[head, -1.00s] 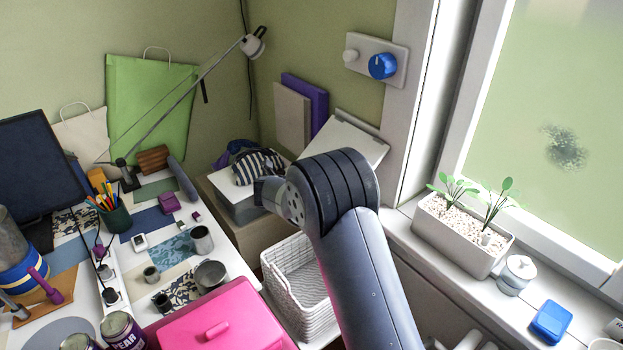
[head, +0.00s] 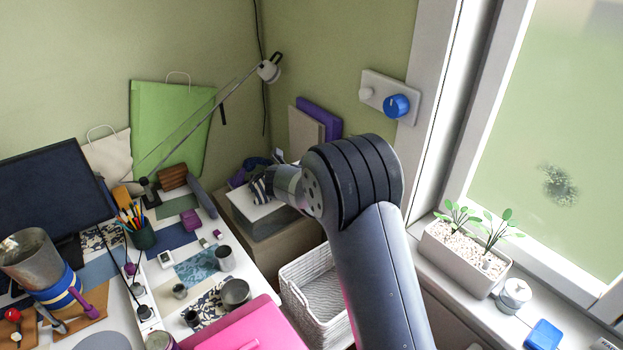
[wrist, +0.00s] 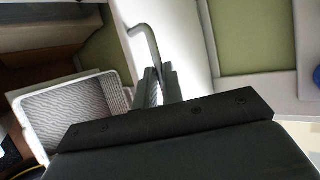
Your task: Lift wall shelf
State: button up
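The wall shelf is hidden behind my arm in the head view. In the wrist view, a bright white panel, which appears to be the wall shelf (wrist: 183,30), is in front of my gripper (wrist: 160,72). A bent grey bar (wrist: 141,32) on it runs down into the narrow gap between the fingertips. The fingers are close together and appear shut on this bar. In the head view my fingertips are hidden by the arm.
A white basket (head: 293,287) stands below my arm. A wall plate with a blue knob (head: 396,106) is above it. A window sill with a planter (head: 462,262) lies to the right. A cluttered desk with a pink box (head: 235,325) lies to the left.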

jog(key=shift+o, duration=1.4)
jog(key=shift+w+d+f, duration=0.3)
jog(key=shift+w+d, duration=0.1)
jog(key=shift+d, duration=0.35)
jog(key=shift+o, duration=0.6)
jog(key=shift+s, duration=0.1)
jog(key=shift+s+a, duration=0.1)
jog(key=shift+a, duration=0.15)
jog(key=shift+a+f, duration=0.1)
jog(key=shift+f, duration=0.05)
jog(key=shift+s, duration=0.1)
jog(key=b+v, duration=0.2)
jog(key=v, duration=0.8)
jog(key=shift+s+a+r, duration=0.15)
jog(key=shift+s+r, duration=0.05)
jog(key=shift+r, duration=0.2)
jog(key=shift+w, duration=0.1)
jog(key=p+x, duration=0.2)
jog(key=x, duration=0.8)
jog(key=shift+f, duration=0.15)
